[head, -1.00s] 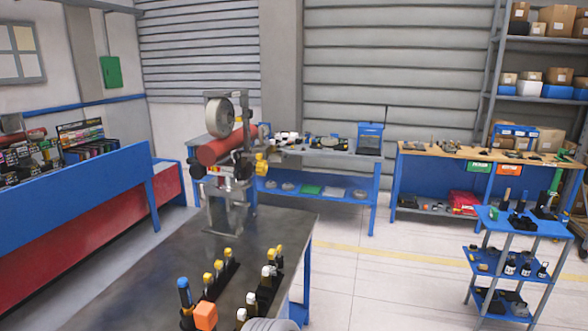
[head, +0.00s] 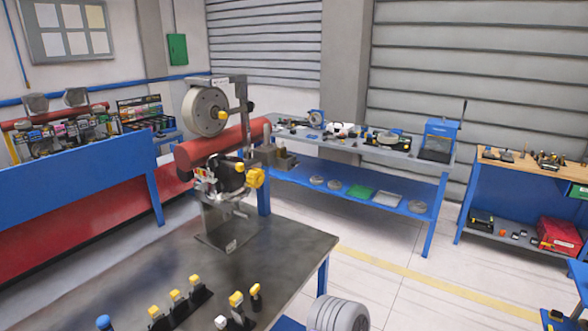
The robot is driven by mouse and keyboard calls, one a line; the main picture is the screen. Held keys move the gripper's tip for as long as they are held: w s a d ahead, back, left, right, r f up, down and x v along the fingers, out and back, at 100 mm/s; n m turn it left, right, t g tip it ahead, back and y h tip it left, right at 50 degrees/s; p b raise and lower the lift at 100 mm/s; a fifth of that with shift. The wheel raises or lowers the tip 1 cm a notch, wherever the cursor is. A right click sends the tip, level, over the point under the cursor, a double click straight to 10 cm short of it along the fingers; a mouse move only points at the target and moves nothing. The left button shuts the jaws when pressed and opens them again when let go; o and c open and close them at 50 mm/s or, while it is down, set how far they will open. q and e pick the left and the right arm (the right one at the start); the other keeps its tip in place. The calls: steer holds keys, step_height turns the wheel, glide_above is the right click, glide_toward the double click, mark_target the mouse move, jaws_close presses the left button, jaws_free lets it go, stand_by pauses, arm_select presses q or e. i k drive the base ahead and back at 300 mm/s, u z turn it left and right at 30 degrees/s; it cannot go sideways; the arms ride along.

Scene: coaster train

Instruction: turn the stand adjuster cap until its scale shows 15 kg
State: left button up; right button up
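A grey metal stand (head: 222,220) stands upright on the dark workbench. It carries a large grey wheel (head: 205,111), a red cylinder (head: 222,142) and a black mechanism with yellow parts. A yellow lobed knob (head: 256,177) sticks out on the right side of the stand, with a smaller yellow cap (head: 239,167) beside it. I cannot tell which of these is the adjuster cap. No scale or kg reading is legible at this distance. Neither of my grippers is in view.
The workbench (head: 120,265) has bare room in front of the stand. Several yellow-topped tools (head: 175,298) stand in a row near its front edge. Behind is a blue-framed bench (head: 345,155) with small parts. A blue barrier (head: 80,195) is at left.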

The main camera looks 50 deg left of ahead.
mark_target(255, 178)
steer(key=i, duration=1)
steer(key=u, duration=2.25)
